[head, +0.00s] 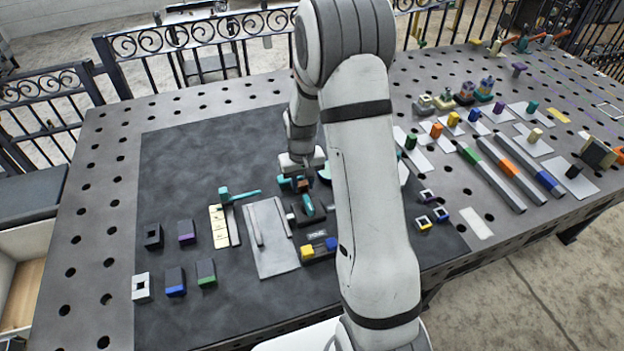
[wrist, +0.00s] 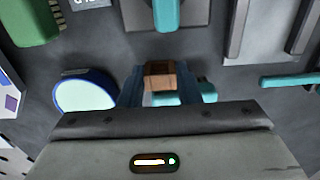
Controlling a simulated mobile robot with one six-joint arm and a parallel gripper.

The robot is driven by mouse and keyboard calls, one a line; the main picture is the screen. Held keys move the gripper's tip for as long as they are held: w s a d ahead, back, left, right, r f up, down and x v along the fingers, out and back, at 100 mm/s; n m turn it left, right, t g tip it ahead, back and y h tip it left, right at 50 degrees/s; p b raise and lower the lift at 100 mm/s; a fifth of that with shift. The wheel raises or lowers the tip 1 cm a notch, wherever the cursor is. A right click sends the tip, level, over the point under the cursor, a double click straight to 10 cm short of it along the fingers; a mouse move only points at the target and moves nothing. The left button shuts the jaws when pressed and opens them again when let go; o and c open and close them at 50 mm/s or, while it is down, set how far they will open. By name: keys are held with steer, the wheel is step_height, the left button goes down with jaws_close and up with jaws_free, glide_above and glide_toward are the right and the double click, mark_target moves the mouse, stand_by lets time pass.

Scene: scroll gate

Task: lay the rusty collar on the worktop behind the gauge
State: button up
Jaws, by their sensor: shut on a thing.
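My gripper (head: 298,183) is low over the dark mat, left of my own forearm. In the wrist view its two bluish fingers (wrist: 160,84) are shut on the rusty collar (wrist: 160,75), a small brown block-like piece. The collar also shows as a brown spot in the head view (head: 303,184). A round dial with a blue rim and pale face (wrist: 86,91), which looks like the gauge, lies left of the fingers in the wrist view. In the head view my arm hides most of that area. I cannot tell whether the collar touches the surface.
A teal-handled tool (head: 308,204) lies close in front of the gripper. A teal hammer-like tool (head: 240,195) and a grey plate (head: 268,255) lie to the left. Several small blocks stand farther left. The mat's back left (head: 200,150) is clear. A black railing (head: 180,45) stands behind.

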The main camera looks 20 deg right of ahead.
steer(key=o, duration=1.1)
